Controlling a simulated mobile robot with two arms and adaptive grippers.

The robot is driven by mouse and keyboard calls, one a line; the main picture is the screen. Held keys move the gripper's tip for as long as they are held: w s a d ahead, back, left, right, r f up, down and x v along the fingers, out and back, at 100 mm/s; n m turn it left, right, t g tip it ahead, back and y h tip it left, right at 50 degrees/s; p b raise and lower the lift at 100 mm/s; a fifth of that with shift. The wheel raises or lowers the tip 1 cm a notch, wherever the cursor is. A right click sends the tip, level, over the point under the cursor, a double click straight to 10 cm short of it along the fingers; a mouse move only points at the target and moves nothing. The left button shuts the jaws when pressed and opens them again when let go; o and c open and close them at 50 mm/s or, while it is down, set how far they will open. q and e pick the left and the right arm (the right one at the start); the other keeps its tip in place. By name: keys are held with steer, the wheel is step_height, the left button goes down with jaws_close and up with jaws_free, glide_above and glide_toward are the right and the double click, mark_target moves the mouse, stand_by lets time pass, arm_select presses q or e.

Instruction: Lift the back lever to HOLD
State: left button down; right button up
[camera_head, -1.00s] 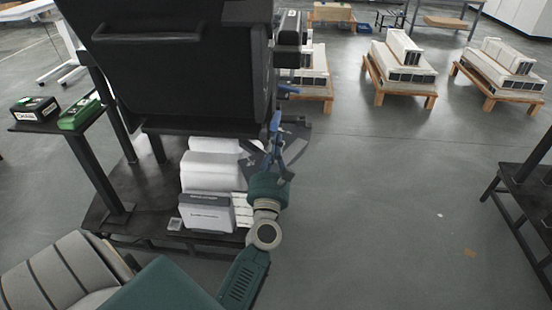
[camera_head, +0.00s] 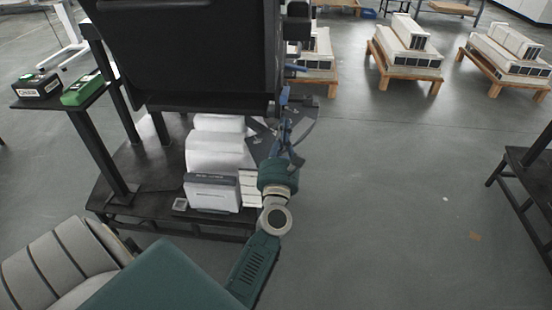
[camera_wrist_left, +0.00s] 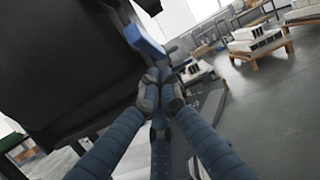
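A tall black machine body (camera_head: 190,55) fills the upper left of the head view. A blue lever-like part (camera_head: 284,96) hangs at its right edge; a blue part (camera_wrist_left: 145,40) also shows in the left wrist view on the body's edge. A second blue bar (camera_head: 295,68) sticks out to the right just above. My left gripper (camera_head: 284,128) is just below the first blue part. In the left wrist view its blue fingers (camera_wrist_left: 159,76) come together at the tips, with no held thing visible. Whether they touch the lever cannot be told. No HOLD label is legible. My right gripper is out of view.
A dark plate (camera_head: 300,118) fans out behind the gripper. White rolls (camera_head: 215,150) and a grey case (camera_head: 212,192) sit on the low dark base. A green box (camera_head: 82,90) stands on a side shelf.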

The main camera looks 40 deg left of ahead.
arm_select(q)
steer(key=s+d, duration=0.5)
steer(key=s, duration=0.3)
steer(key=shift+s+d, duration=0.2)
steer(key=shift+s, duration=0.15)
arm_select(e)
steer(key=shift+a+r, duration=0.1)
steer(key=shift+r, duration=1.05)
arm_select(q)
steer(key=shift+r, duration=0.1)
